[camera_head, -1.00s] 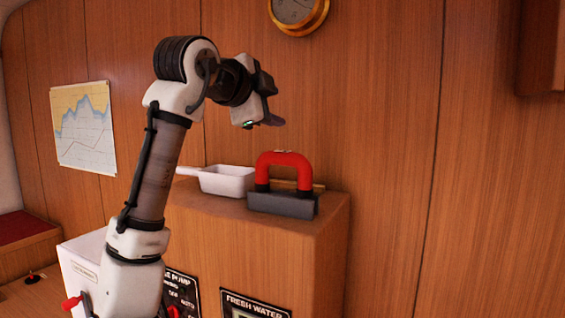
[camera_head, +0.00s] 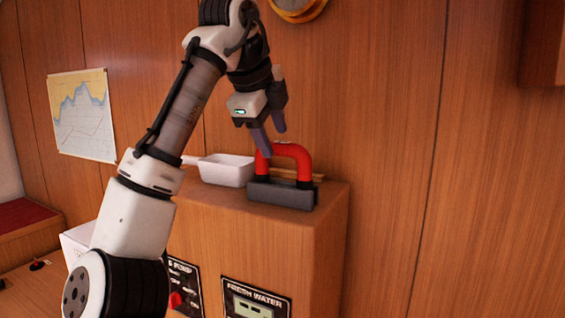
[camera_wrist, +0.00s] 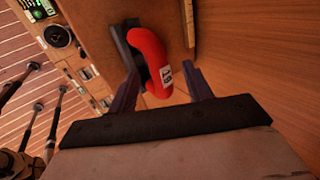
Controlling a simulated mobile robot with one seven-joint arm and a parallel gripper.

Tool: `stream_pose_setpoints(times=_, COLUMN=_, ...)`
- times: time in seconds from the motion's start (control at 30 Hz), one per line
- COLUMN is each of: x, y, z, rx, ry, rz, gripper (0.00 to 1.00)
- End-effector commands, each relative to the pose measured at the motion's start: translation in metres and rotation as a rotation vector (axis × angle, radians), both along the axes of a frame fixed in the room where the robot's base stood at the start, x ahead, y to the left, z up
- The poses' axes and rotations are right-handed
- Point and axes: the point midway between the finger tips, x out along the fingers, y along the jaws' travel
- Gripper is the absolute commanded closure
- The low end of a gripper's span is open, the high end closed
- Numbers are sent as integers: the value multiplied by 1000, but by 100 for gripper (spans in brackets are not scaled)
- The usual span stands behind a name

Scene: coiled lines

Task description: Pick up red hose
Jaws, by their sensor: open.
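The red hose (camera_head: 297,153) is a short arch standing upright in a dark grey base (camera_head: 283,194) on top of the wooden cabinet. In the wrist view the hose (camera_wrist: 150,58) shows from above with a white label on it, lying between and beyond my finger tips. My gripper (camera_head: 272,137) is open and points down just above the hose. In the head view one finger overlaps the hose's left upper part. I cannot tell whether it touches.
A white handled tray (camera_head: 228,171) stands on the cabinet (camera_head: 325,222) left of the base. A thin wooden strip (camera_wrist: 188,22) lies behind the hose. The wood-panelled wall rises close behind. The cabinet top's right edge is near the base.

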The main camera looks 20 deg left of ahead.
Motion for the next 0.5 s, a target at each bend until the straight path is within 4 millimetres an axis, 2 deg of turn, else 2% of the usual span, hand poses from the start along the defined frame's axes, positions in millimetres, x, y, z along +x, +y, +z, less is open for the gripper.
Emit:
stream_pose_setpoints(times=0.27, x=10, y=-2, z=-15, rx=0, ry=-1, rz=-1, gripper=50)
stream_pose_setpoints(times=0.5, x=26, y=-4, z=-41, rx=-2, ry=-1, rz=-2, gripper=50)
